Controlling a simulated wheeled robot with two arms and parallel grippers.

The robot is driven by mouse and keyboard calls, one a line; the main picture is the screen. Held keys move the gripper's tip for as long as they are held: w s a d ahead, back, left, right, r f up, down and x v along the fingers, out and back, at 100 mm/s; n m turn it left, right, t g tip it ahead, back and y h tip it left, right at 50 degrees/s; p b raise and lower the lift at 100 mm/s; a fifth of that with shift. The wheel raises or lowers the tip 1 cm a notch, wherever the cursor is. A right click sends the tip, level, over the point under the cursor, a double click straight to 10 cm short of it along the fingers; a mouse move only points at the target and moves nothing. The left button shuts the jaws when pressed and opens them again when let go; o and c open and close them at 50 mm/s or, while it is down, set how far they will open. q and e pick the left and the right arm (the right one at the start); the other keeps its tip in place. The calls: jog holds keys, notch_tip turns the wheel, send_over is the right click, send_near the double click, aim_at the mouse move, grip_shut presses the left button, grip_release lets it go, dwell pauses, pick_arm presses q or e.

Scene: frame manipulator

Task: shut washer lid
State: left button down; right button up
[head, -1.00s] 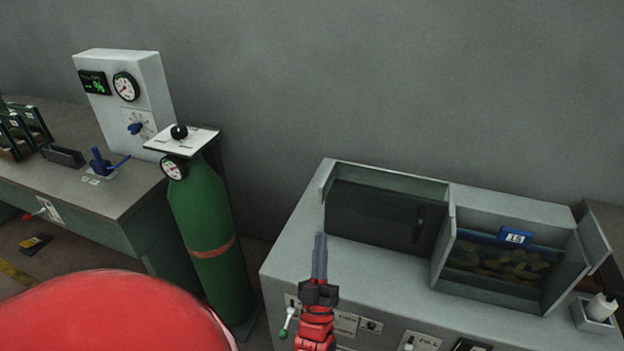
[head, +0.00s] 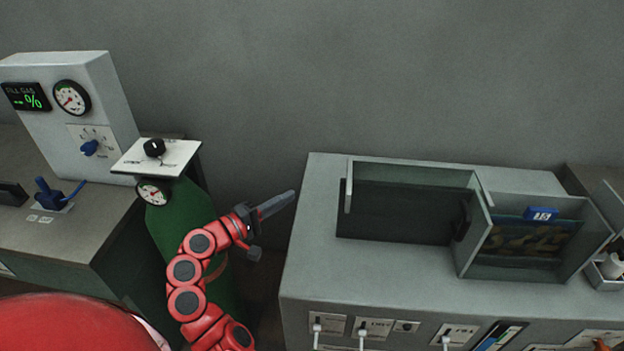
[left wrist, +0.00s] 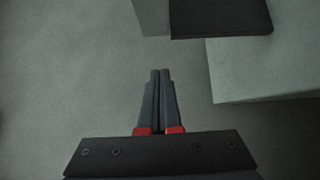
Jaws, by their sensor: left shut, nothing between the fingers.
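The washer (head: 320,235) is a grey bench-like machine at the right of the head view, with two raised-wall bays in its top. A dark flat panel (head: 395,212) with a black handle (head: 462,222) at its right side covers the left bay area; it looks like the lid, but its exact tilt is unclear. My left gripper (head: 290,196) is shut and empty, left of the washer, its fingers pointing right. It looks apart from the panel. In the left wrist view its closed fingers (left wrist: 160,75) show against the grey background, with a dark slab (left wrist: 220,20) at upper right.
The right bay holds brownish pieces (head: 525,240) and a blue number tag (head: 541,214). A green gas cylinder (head: 178,225) stands behind my left arm. A gauge console (head: 85,100) is on the left bench. A small white bottle (head: 612,264) stands at far right.

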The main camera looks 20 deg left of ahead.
pick_arm(q)
jog(key=w+d+h+p, duration=0.1)
jog(key=w+d+p, duration=0.4)
jog(key=w+d, duration=0.4)
jog(key=shift+r+m+p, duration=0.3)
jog(key=shift+m+p, duration=0.05)
jog(key=shift+m, duration=0.05)
jog(key=shift+d, duration=0.1)
jog(key=w+d+b, duration=0.1)
jog(key=w+d, duration=0.2)
jog(key=d, duration=0.8)
jog(key=w+d+b, duration=0.1)
jog(key=w+d, duration=0.2)
jog(key=d, duration=0.8)
jog(key=w+d+b, duration=0.1)
jog(key=w+d, duration=0.2)
jog(key=d, duration=0.8)
jog(key=shift+w, duration=0.25)
jog(key=shift+d+r, duration=0.1)
jog(key=shift+d, duration=0.1)
jog(key=shift+a, duration=0.1)
